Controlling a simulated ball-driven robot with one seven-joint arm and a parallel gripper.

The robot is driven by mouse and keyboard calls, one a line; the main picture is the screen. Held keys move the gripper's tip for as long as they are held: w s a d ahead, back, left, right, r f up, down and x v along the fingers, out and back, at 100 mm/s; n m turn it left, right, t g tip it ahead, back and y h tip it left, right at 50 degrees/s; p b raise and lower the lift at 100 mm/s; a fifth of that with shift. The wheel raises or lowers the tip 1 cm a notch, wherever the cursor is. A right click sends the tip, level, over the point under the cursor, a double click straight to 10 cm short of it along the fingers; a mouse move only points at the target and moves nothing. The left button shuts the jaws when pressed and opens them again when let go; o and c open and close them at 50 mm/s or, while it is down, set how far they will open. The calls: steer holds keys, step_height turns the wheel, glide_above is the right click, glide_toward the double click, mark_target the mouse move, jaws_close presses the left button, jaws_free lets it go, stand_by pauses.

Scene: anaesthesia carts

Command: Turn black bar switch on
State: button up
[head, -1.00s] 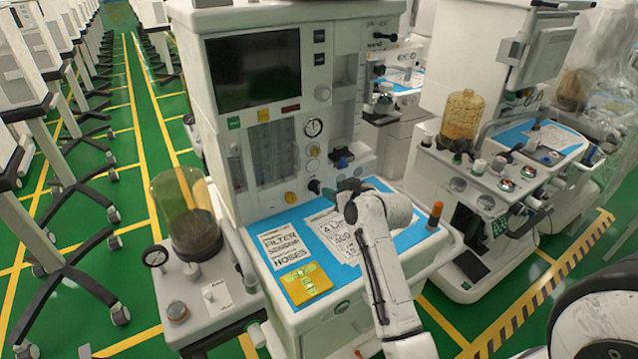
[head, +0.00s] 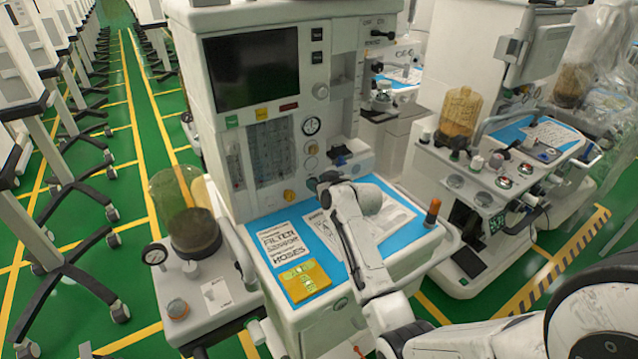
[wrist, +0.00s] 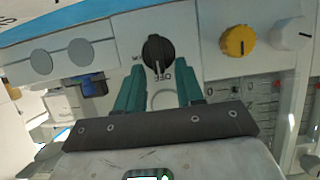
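The black bar switch (wrist: 158,54) is a round black knob with a raised bar, on the white panel at top centre in the wrist view. Its white mark points towards the lettering "OFF", which appears upside down beside it. My gripper (wrist: 162,70) is open, with its two teal fingers to the left and right of the switch's near side. Nothing is between the fingers; I cannot tell whether they touch the knob. In the head view my gripper (head: 325,182) is at the lower front of the machine, where my own arm hides the switch and the fingertips.
A yellow knob (wrist: 238,40) and a white knob (wrist: 291,33) sit right of the switch in the wrist view. Below the panel is a blue worktop (head: 275,212) with printed sheets and a yellow card (head: 305,281). An orange-topped post (head: 432,212) stands at its right.

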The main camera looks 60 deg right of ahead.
jaws_close()
stand_by(0.4)
steer(key=m+b, duration=0.1)
steer(key=d+m+t+y+b, duration=0.1)
steer(key=m, duration=0.1)
steer(key=shift+s+f+y, duration=0.2)
steer(key=shift+s+y, duration=0.1)
steer(key=shift+s, duration=0.05)
steer(key=m+b, duration=0.1)
steer(key=m+t+y+b, duration=0.1)
steer(key=m, duration=0.1)
steer(key=shift+s+d+f+t+y+b, duration=0.2)
steer(key=shift+d+f+t+y+b, duration=0.1)
steer(key=shift+d+f+t+b, duration=0.1)
steer(key=m+t+b, duration=0.1)
steer(key=m+b, duration=0.1)
steer(key=m, duration=0.1)
steer(key=shift+s+d+f+m+t+y, duration=0.2)
steer(key=shift+f+m+t+y, duration=0.1)
steer(key=shift+f+t+y, duration=0.1)
steer(key=shift+d+f+m+t+b, duration=0.1)
steer(key=shift+f+m+t+b, duration=0.15)
steer(key=shift+m+t+b, duration=0.8)
steer(key=shift+m+g, duration=0.35)
steer(key=shift+g, duration=0.1)
